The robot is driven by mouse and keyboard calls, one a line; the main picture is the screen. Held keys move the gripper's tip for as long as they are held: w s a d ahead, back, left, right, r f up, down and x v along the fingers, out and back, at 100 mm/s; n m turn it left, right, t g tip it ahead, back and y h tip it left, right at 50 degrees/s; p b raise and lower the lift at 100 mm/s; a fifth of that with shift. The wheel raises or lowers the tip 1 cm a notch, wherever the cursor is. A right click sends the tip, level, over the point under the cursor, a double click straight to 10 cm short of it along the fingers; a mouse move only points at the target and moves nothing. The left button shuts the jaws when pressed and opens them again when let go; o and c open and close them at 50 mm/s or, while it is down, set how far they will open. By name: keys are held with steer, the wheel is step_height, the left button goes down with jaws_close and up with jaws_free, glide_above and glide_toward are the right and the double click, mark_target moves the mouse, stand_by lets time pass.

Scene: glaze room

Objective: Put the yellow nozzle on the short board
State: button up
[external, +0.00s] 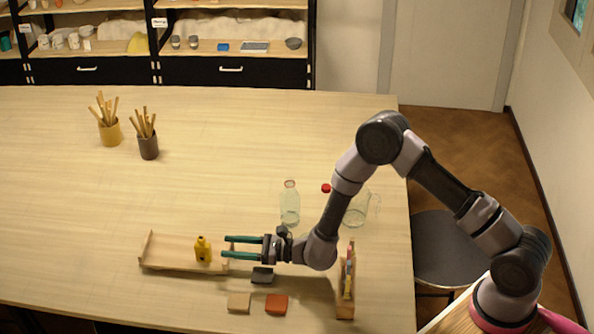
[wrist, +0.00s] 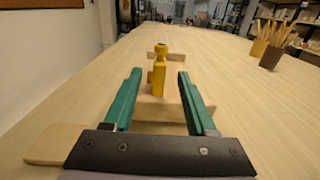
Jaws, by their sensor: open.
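The yellow nozzle (external: 202,250) stands upright on the left wooden board (external: 165,264), which has raised ends, near that board's right end. In the wrist view the nozzle (wrist: 159,78) is straight ahead, between the lines of my two green fingers. My gripper (external: 225,248) is open and empty, level and pointing left, with its fingertips just right of the nozzle by the board's right end. A second wooden board (external: 345,309) stands at the right with several coloured things on it. It looks longer in depth, so the left one appears to be the short board.
A dark grey tile (external: 262,275), a beige tile (external: 239,302) and an orange tile (external: 277,304) lie in front of my gripper. A clear bottle (external: 290,204) and a glass jug (external: 357,209) stand behind. Two tool cups (external: 110,132) (external: 148,147) stand far back. The table's left middle is clear.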

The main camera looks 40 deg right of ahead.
steer(key=shift+s+d, duration=0.1)
steer(key=shift+d, duration=0.05)
steer(key=s+r+n+g+y, duration=0.2)
steer(key=s+r+n+g, duration=0.15)
steer(key=r, duration=0.55)
steer(key=s+r+n+g+y, duration=0.25)
steer(key=r+n, duration=0.25)
steer(key=r, duration=0.3)
steer(key=s+d+r+n+g+h, duration=0.2)
steer(key=s+d+r+n+g, duration=0.25)
steer(key=s+r+n, duration=0.45)
steer(key=s+d+r+n+t+h, duration=0.2)
steer(key=s+d+h, duration=0.4)
steer(key=s+d, duration=0.5)
steer(key=s+d+r+n+t+h, duration=0.3)
steer(key=s+d+h, duration=0.4)
steer(key=d, duration=1.1)
steer(key=s, duration=0.4)
steer(key=shift+d+r, duration=0.25)
steer(key=shift+s, duration=0.1)
